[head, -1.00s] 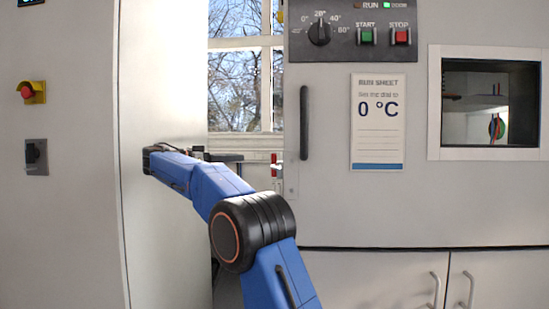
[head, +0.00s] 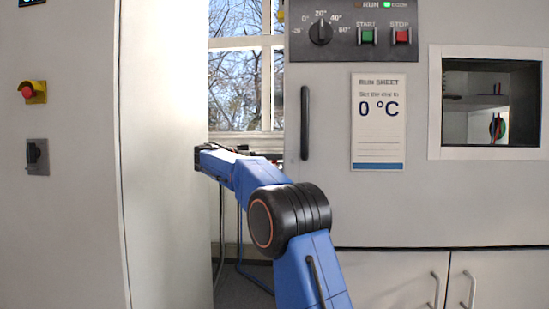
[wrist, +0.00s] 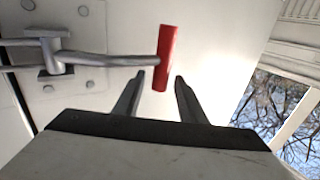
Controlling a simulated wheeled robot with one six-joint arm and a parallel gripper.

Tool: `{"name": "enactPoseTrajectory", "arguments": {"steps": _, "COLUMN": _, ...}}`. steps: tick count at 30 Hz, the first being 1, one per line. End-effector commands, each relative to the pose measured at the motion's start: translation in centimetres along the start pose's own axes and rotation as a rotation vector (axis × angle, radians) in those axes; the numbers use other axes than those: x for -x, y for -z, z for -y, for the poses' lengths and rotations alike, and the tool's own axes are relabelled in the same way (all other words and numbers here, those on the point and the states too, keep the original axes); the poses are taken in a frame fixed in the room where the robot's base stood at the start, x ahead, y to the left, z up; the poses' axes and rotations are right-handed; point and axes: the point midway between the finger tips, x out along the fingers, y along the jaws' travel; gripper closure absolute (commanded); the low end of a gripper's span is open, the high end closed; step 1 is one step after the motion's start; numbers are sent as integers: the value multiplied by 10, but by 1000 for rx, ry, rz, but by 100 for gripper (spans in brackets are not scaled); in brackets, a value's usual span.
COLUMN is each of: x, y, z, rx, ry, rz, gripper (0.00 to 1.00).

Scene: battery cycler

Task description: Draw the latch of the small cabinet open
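The latch shows in the wrist view as a grey metal rod (wrist: 105,58) running through a bracket, with a red handle (wrist: 168,50) at its right end. It is mounted by a pale panel with several round bolt heads. My gripper (wrist: 160,75) is open and empty. The lower end of the red handle appears between its two dark fingertips, with a visible gap on each side. I cannot tell how deep the handle sits between the fingers. In the head view my blue arm reaches into the gap beside the tall pale panel, and the gripper cannot be made out.
The tall pale panel (head: 163,120) stands left of my arm. On the right is the cycler front with its dark vertical handle (head: 305,122), run sheet (head: 378,121) and temperature dial (head: 320,32). Cables (head: 222,235) hang below my arm. A window (head: 240,85) is behind.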

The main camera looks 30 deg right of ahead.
Motion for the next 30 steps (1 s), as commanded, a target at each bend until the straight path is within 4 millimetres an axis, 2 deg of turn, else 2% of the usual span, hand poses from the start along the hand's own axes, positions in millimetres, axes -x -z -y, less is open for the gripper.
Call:
{"name": "enactPoseTrajectory", "arguments": {"steps": 5, "x": -11, "y": 0, "z": 0, "rx": 0, "ry": 0, "rz": 0, "gripper": 63}}
{"name": "enactPoseTrajectory", "arguments": {"steps": 14, "x": -13, "y": 0, "z": 0, "rx": 0, "ry": 0, "rz": 0, "gripper": 63}}
{"name": "enactPoseTrajectory", "arguments": {"steps": 19, "x": -13, "y": 0, "z": 0, "rx": 1, "ry": 0, "rz": 0, "gripper": 100}}
{"name": "enactPoseTrajectory", "arguments": {"steps": 30, "x": -8, "y": 0, "z": 1, "rx": 1, "ry": 34, "rz": 0, "gripper": 100}}
